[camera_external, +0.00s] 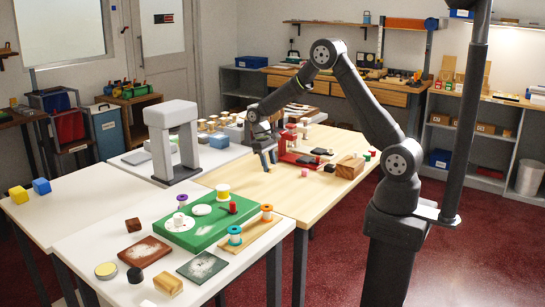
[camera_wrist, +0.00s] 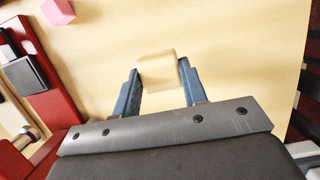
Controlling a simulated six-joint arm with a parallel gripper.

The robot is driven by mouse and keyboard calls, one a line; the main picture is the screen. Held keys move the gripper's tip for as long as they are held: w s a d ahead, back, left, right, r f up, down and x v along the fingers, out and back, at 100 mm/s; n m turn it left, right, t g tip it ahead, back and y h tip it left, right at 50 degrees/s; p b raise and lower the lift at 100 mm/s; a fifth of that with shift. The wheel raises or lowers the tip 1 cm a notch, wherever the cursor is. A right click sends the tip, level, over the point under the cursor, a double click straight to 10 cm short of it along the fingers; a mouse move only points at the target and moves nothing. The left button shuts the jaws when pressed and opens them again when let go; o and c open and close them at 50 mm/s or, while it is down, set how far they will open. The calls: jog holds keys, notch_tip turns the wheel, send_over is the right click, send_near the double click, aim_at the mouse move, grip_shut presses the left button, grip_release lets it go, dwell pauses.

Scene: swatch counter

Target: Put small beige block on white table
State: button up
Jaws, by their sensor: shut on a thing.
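My gripper (camera_wrist: 159,85) is shut on the small beige block (camera_wrist: 158,70), which sits between its blue fingertips in the wrist view. In the external view my gripper (camera_external: 266,160) is over the light wooden table (camera_external: 245,187), left of the red device. The block cannot be made out there. I cannot tell whether the block touches the wood. White tabletops (camera_external: 95,188) stand to the left and in the front, apart from my gripper.
A red device (camera_external: 297,157) stands close right of my gripper, and a pink cube (camera_wrist: 57,12) shows in the wrist view. A grey arch-shaped stand (camera_external: 172,115) and a green board (camera_external: 208,220) lie left. The left white tabletop has bare room.

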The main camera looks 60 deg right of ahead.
notch_tip(320, 180, up, 5)
send_over(297, 173)
jog(key=s+d+r, duration=0.3)
jog(key=s+d, duration=0.4)
jog(key=d, duration=0.1)
jog(key=w+a+f, duration=0.3)
jog(key=w, duration=0.1)
jog(key=w+a+f, duration=0.4)
jog(key=shift+a, duration=0.25)
jog(key=shift+a+f, duration=0.1)
jog(key=shift+w+f, duration=0.1)
jog(key=shift+f, duration=1.85)
jog(key=shift+f, duration=0.1)
jog(key=o, duration=1.1)
jog(key=shift+c, duration=0.2)
